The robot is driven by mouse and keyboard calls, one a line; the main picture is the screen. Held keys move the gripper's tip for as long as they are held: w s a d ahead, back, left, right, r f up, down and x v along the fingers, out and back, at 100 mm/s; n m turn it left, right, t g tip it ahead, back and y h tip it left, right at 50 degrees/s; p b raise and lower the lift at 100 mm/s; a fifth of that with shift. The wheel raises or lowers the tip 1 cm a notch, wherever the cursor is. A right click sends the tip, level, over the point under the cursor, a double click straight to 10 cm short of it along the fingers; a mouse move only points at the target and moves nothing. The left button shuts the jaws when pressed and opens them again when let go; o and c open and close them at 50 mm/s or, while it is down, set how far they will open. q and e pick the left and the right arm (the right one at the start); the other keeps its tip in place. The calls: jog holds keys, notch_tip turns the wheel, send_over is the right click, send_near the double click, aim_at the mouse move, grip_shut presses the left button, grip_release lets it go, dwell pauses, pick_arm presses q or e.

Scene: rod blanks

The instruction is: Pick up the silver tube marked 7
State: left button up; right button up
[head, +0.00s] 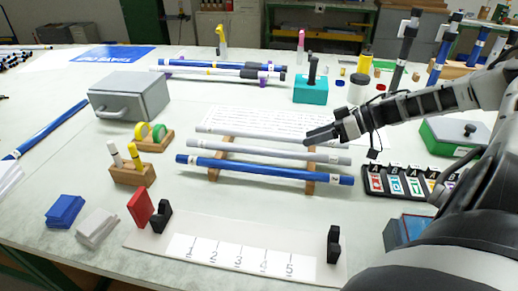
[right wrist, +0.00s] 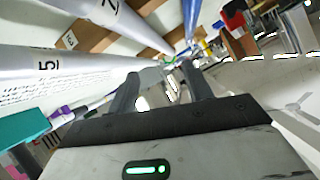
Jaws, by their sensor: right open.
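Two silver tubes lie side by side across a wooden rack (head: 226,146), the farther one (head: 275,136) and the nearer one (head: 270,152). A blue tube (head: 265,170) lies in front of them. In the right wrist view one silver tube (right wrist: 75,62) carries a 5. The other silver tube (right wrist: 130,18) carries a mark cut off by the top edge, perhaps a 7. My right gripper (head: 312,137) is open and empty above the right part of the silver tubes; its two fingers also show in the right wrist view (right wrist: 160,85). My left gripper is out of view.
A printed sheet (head: 265,120) lies behind the rack. A numbered white board (head: 150,238) with black holders lies in front. A tray of lettered cards (head: 400,184) is at the right, a grey box (head: 130,95) at the left, a teal block (head: 311,90) behind.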

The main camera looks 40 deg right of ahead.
aim_at(266, 152)
jog(key=b+x, duration=0.1)
jog(key=x, duration=1.1)
jog(key=shift+w+r, duration=0.15)
jog(key=shift+c, duration=0.2)
jog(key=c, duration=1)
